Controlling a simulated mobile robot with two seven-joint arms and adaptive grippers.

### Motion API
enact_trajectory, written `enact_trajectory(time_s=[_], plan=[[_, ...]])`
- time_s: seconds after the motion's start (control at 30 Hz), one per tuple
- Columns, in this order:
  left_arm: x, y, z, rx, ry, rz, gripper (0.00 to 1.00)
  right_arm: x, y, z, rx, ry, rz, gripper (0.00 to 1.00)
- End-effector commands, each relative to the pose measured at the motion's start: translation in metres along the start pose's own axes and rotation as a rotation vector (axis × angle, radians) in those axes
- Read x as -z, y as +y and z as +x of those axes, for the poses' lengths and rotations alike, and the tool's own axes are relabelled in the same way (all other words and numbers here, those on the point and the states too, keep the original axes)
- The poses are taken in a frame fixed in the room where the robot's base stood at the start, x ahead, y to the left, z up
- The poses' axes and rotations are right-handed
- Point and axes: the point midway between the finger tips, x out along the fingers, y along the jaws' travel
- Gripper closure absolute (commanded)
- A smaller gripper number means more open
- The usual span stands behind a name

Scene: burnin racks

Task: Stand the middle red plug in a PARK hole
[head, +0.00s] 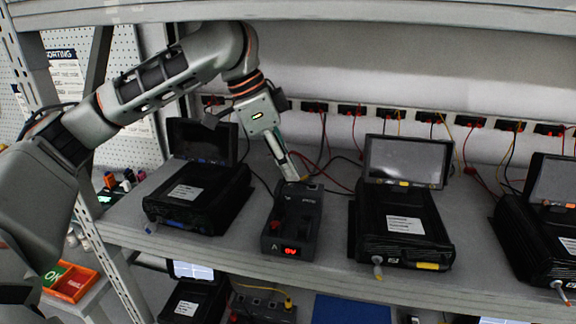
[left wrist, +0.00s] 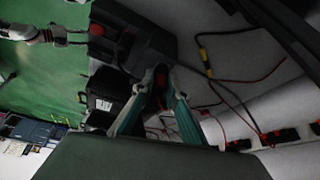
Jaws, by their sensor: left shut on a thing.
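My left gripper (head: 292,176) reaches down to the back end of a black box with a red display (head: 290,238) on the shelf. In the left wrist view its two teal-and-white fingers (left wrist: 161,88) close around a small dark and red piece, seemingly the red plug (left wrist: 160,80). The piece sits against or just in front of the black box, and I cannot tell whether it is in a hole. The PARK holes cannot be made out. My right gripper (left wrist: 80,38) shows small in the left wrist view, fingers apart and empty.
Black units with screens stand left (head: 196,196) and right (head: 405,222) of the box, with another at the far right (head: 540,238). Red, black and yellow cables run behind to a row of wall sockets (head: 395,114). An upper shelf edge hangs above.

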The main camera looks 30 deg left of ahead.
Motion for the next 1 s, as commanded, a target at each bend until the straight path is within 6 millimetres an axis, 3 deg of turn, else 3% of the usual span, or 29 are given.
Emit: enact_trajectory(time_s=[0.47,0.5,0.57,0.8,0.9,1.0], plan=[[-0.0012,0.0001,0.0033,0.001,0.002,0.000,1.00,0.0001,0.0001,0.0000,0.000,0.000,0.000,0.60],[-0.0012,0.0001,0.0033,0.001,0.002,0.000,0.81,0.0001,0.0001,0.0000,0.000,0.000,0.000,0.60],[-0.0012,0.0001,0.0033,0.001,0.002,0.000,0.67,0.0001,0.0001,0.0000,0.000,0.000,0.000,0.60],[-0.0013,0.0001,0.0035,0.001,0.001,0.000,0.67,0.0002,0.0001,0.0000,0.000,0.000,0.000,0.60],[-0.0014,0.0002,0.0037,0.001,0.001,0.000,0.53,0.0002,0.0002,0.0001,0.000,0.000,0.000,0.60],[-0.0014,0.0002,0.0037,0.000,0.001,0.000,0.53,0.0002,0.0002,0.0001,0.000,0.000,0.000,0.60]])
